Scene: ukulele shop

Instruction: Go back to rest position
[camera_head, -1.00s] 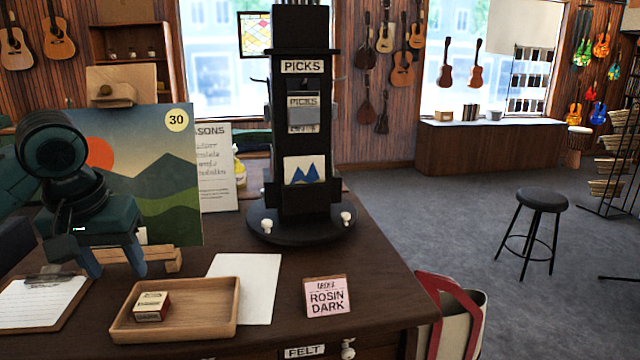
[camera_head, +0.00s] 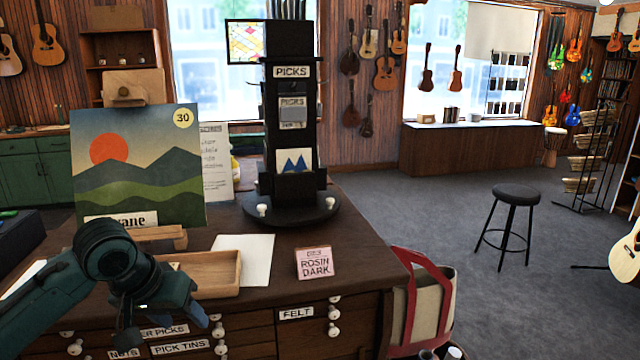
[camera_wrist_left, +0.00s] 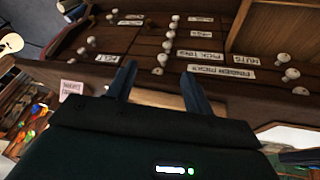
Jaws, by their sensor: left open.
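My left gripper (camera_head: 165,325) is in the lower left of the head view, in front of the drawer fronts of the counter (camera_head: 360,255). Its jaws are open. In the left wrist view its two fingers (camera_wrist_left: 158,85) stand apart with nothing between them, and the labelled drawers show beyond. My left arm hides part of the wooden tray (camera_head: 228,272), and the small box seen earlier in it does not show now. My right gripper is not in view.
On the counter stand a black picks display (camera_head: 291,150), a landscape picture (camera_head: 140,180), a white sheet (camera_head: 257,258) and a pink rosin card (camera_head: 314,263). A red-handled bag (camera_head: 432,305) stands right of the counter. A stool (camera_head: 516,195) stands on open floor.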

